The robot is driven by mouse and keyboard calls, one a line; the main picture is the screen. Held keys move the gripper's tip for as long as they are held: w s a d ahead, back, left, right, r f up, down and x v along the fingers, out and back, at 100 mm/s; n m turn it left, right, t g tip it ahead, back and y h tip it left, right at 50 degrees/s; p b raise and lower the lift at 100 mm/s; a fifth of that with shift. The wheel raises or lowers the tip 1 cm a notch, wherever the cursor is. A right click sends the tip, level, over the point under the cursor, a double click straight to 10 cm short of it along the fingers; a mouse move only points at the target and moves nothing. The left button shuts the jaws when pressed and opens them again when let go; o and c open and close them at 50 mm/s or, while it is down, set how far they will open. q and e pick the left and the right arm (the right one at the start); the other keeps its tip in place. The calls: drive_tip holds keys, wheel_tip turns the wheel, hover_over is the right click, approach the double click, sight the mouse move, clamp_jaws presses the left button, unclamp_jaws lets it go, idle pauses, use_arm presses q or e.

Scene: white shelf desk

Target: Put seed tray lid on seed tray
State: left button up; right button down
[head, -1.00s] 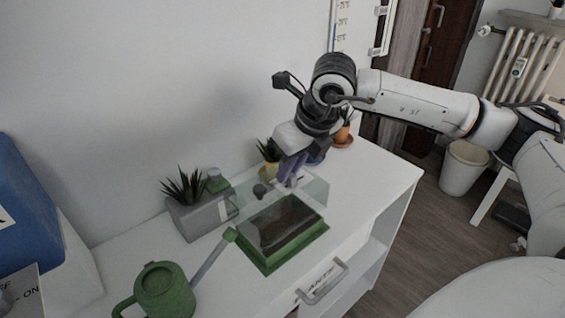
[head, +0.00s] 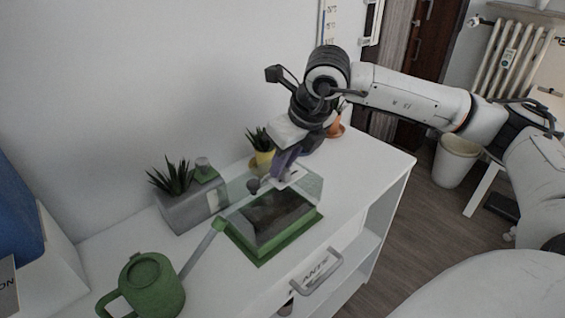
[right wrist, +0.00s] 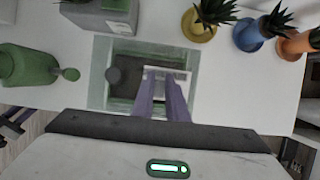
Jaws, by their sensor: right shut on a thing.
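The seed tray (head: 262,253) is a green-rimmed tray with dark soil on the white desk top. My left gripper is not in view.
A green watering can (head: 148,285) stands front left, its spout reaching close to the tray's left corner. A grey planter (head: 183,211) and a yellow pot (head: 264,160) stand behind the tray. Free desk top lies to the right (head: 375,165).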

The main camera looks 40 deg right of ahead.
sight(283, 179)
drive_tip(key=shift+f+b, duration=0.5)
drive_tip(key=shift+f, duration=0.2)
drive_tip(key=shift+f+b, duration=0.5)
drive_tip(key=shift+f, duration=0.05)
drive_tip(key=shift+f+b, duration=0.9)
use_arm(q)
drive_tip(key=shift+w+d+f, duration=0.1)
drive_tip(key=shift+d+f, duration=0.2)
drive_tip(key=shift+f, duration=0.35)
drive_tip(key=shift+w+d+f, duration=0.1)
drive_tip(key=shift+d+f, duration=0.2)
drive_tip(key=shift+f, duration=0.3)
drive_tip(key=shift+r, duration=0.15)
use_arm(e)
drive_tip(key=c, duration=1.7)
unclamp_jaws()
drive_tip(key=shift+o, duration=0.2)
